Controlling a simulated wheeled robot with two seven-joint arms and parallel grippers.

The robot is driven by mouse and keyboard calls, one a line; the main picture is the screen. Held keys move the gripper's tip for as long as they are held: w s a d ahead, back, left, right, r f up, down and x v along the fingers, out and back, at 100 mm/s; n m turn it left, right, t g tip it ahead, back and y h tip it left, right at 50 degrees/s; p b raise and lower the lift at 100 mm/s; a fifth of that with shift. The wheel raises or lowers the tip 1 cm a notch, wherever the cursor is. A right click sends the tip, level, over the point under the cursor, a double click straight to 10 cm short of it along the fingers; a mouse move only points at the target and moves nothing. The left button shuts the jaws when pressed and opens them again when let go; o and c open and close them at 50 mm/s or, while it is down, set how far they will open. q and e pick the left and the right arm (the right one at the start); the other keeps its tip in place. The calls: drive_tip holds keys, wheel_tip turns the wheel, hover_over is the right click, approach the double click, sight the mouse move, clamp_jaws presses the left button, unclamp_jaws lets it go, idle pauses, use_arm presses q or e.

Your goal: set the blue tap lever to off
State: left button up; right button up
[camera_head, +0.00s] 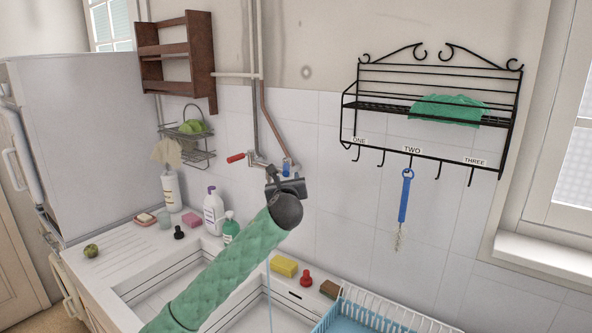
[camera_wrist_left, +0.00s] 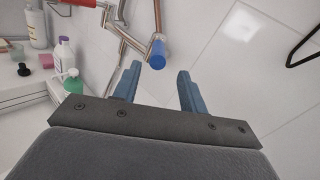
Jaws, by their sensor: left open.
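The tap's blue lever (camera_head: 287,167) is on the tiled wall above the sink, at the end of the metal pipework. In the left wrist view the blue lever (camera_wrist_left: 158,54) lies just beyond the fingertips, roughly centred between them and apart from both. My left gripper (camera_head: 286,178) is open and empty, close in front of the tap; its fingers (camera_wrist_left: 158,78) are blue. The gripper and its arm hide the lower part of the tap. The red lever (camera_head: 237,158) points left. A thin pale-blue stream (camera_head: 269,295) falls into the sink. My right gripper is out of view.
A copper pipe (camera_head: 270,120) runs up the wall above the tap. A black wire rack (camera_head: 430,105) with hooks and a hanging blue brush (camera_head: 404,200) is to the right. Bottles (camera_head: 213,212), a yellow sponge (camera_head: 285,266) and a dish rack (camera_head: 385,318) stand around the sink.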

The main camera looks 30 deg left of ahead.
sight(285, 173)
use_arm(q)
drive_tip(key=shift+w+a+r+p, duration=0.2)
drive_tip(key=shift+w+a+p, duration=0.1)
drive_tip(key=shift+w, duration=0.05)
drive_tip(key=shift+w+a+r+p, duration=0.25)
drive_tip(key=shift+w+a+p, duration=0.5)
drive_tip(key=shift+a, duration=0.1)
drive_tip(key=x, duration=0.1)
drive_tip(key=p+x, duration=0.1)
drive_tip(key=x, duration=0.1)
drive_tip(key=shift+w+d+f+p, duration=0.1)
drive_tip(key=shift+w+f+p, duration=0.2)
drive_tip(key=shift+w, duration=0.2)
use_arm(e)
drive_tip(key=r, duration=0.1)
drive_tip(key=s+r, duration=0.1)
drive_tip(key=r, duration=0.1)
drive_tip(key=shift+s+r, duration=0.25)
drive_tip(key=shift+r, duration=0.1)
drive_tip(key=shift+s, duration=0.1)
use_arm(q)
clamp_jaws()
